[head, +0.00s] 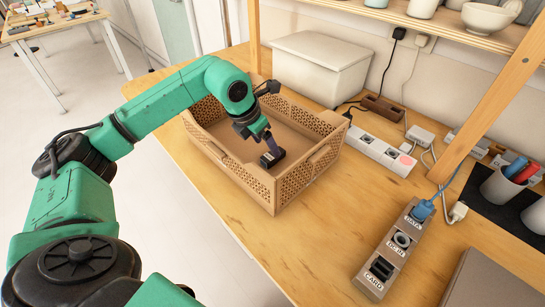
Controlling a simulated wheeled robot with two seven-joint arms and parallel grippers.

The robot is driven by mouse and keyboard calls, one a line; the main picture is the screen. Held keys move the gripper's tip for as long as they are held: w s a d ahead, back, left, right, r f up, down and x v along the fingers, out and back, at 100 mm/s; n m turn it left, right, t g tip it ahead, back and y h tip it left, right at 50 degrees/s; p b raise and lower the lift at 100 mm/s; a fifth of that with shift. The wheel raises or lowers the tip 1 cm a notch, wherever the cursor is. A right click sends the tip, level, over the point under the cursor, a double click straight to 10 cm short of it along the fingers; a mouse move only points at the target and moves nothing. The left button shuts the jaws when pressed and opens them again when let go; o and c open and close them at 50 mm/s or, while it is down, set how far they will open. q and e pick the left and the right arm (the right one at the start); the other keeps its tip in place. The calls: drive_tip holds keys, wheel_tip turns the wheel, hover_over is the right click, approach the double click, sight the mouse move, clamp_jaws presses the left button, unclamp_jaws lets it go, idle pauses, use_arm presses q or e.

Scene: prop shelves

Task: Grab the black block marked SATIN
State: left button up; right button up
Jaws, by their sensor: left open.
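A brown crate (232,178) with perforated walls stands on the wooden table. A small black block (272,158) lies inside it, on the crate floor. Light marks show on the block, but they are too small to read, so I cannot confirm SATIN. My left arm reaches over the crate's left wall. The jaws are open; I cannot tell whether the fingers touch the block. My right gripper is not in view.
A lidded white bin (320,68) stands behind the crate. A white power strip (380,151) lies to its right. A grey hub (395,252) labelled DATA, DC IN and CARD sits at front right. A shelf post (490,105) rises at right. The table's front middle is clear.

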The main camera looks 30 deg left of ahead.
sight(271, 155)
use_arm(q)
drive_tip(key=p+x, duration=0.1)
drive_tip(key=x, duration=0.5)
drive_tip(key=shift+w+a, duration=0.15)
drive_tip(key=shift+w, duration=0.05)
clamp_jaws()
drive_tip(key=shift+r, duration=0.15)
